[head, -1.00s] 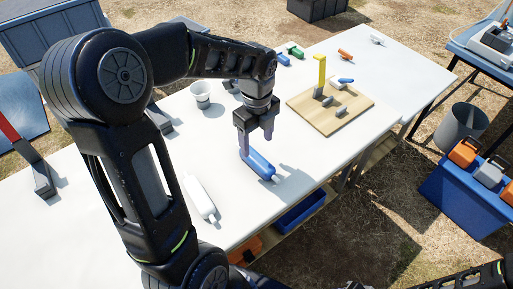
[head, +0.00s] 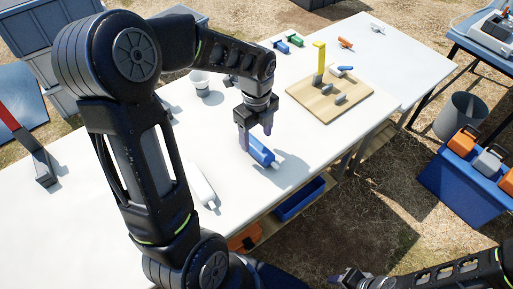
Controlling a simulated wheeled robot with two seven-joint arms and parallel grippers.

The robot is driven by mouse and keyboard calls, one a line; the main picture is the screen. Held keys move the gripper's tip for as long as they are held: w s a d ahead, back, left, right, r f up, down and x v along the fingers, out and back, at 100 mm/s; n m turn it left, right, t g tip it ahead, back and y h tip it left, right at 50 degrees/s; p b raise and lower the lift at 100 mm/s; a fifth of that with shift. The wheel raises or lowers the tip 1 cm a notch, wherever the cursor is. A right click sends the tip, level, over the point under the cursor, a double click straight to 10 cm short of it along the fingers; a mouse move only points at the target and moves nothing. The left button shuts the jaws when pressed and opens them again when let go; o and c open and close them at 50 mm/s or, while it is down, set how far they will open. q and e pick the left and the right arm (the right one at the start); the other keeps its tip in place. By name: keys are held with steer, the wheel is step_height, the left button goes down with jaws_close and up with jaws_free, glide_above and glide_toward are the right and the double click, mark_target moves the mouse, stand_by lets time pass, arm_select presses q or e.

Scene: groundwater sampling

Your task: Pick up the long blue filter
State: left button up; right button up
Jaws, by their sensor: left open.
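The long blue filter (head: 263,154) lies on the white table near its front edge. Its far end is partly hidden by my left gripper (head: 256,141). The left gripper points down at the filter with its jaws open, one finger at each side of the far end. I cannot tell whether the fingers touch it. My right gripper (head: 346,277) is low at the bottom edge, off the table; its jaws are too small and dark to read.
A white cylinder (head: 200,186) lies left of the filter, beside my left arm. A wooden board (head: 322,106) with a yellow upright piece (head: 319,58) is to the right. A white cup (head: 201,85) stands behind. The white table (head: 345,150) is clear between filter and board.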

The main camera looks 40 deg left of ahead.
mark_target(257, 145)
arm_select(q)
step_height(257, 145, down, 4)
steer(key=shift+f, duration=0.25)
steer(key=shift+c, duration=0.5)
jaws_close()
stand_by(0.5)
